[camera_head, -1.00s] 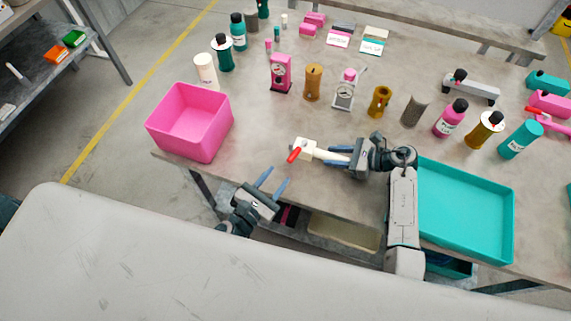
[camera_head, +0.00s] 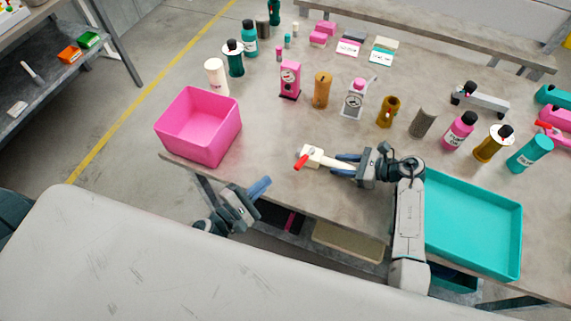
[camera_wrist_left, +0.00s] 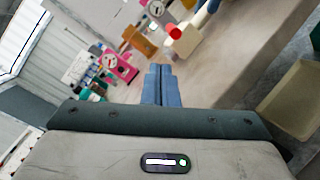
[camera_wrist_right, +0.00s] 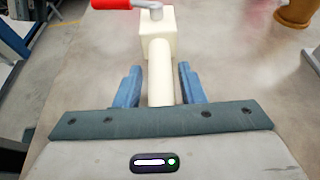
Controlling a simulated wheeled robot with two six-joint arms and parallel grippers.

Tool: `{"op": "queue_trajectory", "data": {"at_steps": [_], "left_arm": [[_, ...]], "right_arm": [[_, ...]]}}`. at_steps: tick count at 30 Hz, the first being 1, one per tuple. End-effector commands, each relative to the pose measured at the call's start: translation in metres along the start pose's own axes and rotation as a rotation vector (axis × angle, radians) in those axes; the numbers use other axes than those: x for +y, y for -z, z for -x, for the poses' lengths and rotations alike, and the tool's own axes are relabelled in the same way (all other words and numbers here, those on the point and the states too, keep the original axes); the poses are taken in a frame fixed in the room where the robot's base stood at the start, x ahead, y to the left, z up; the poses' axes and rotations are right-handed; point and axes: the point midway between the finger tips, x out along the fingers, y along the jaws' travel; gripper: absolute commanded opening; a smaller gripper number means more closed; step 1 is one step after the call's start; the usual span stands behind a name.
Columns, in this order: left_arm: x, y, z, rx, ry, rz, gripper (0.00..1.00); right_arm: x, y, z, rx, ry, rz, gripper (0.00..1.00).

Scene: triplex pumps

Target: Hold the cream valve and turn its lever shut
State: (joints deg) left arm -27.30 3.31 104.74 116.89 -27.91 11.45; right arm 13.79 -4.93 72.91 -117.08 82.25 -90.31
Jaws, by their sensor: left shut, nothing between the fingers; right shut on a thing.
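The cream valve (camera_head: 313,154) has a block body, a cream pipe and a lever with a red grip (camera_head: 301,163). My right gripper (camera_head: 345,163) is shut on the valve's pipe, over the table. In the right wrist view the pipe (camera_wrist_right: 161,75) runs between the blue fingers (camera_wrist_right: 160,88), with the block beyond and the red lever (camera_wrist_right: 112,3) pointing left. My left gripper (camera_head: 262,187) is shut and empty, before the table's front edge, left of and nearer than the valve. In the left wrist view its fingers (camera_wrist_left: 161,84) touch; the valve (camera_wrist_left: 187,40) shows beyond them.
A pink bin (camera_head: 198,128) stands at the table's left front corner. A teal tray (camera_head: 478,268) lies at the right. Several bottles, gauges and pump parts, including an ochre cylinder (camera_head: 322,90), stand behind the valve. The table between bin and valve is clear.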

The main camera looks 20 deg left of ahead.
Motion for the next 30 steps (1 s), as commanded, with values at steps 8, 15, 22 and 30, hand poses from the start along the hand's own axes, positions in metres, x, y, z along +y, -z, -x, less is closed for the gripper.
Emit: {"op": "queue_trajectory", "data": {"at_steps": [8,15,22,30], "left_arm": [[0.030,0.022,0.007,-0.079,0.058,-0.604,0.00],[0.042,0.030,0.008,-0.115,0.069,-0.840,0.00],[0.041,0.028,-0.014,-0.119,0.066,-0.864,0.00],[0.035,0.023,-0.072,-0.118,0.066,-0.860,0.00]], "right_arm": [[0.000,-0.001,0.000,-0.001,0.000,0.001,0.00],[0.000,0.000,0.000,-0.001,0.000,0.001,0.00],[0.000,-0.001,0.000,-0.001,0.000,0.000,0.00],[0.000,-0.001,0.000,-0.001,0.000,0.001,0.00]]}}
